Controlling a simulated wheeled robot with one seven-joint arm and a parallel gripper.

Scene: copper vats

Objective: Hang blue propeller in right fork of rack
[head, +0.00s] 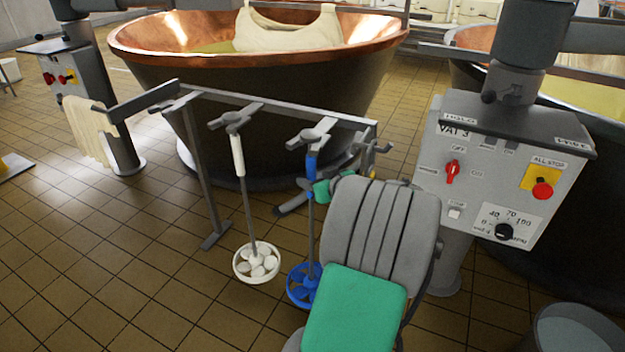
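The rack (270,108) is a grey metal bar on legs with several forks along it. The blue propeller (311,168) is upright at the right fork (318,130), its top at the fork and its blue wheel low near the floor, partly covered by my arm. Whether the fork bears it is unclear. A white propeller (238,155) hangs in the middle fork (236,116). The left fork (178,103) is empty. My gripper (300,200) is beside the blue propeller's shaft, mostly hidden behind my grey and green arm; its finger opening does not show clearly.
A large copper vat (260,100) stands behind the rack. A grey control box (500,175) stands close on the right. A cloth (88,130) hangs at the rack's left end. A bucket (575,330) is at bottom right.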

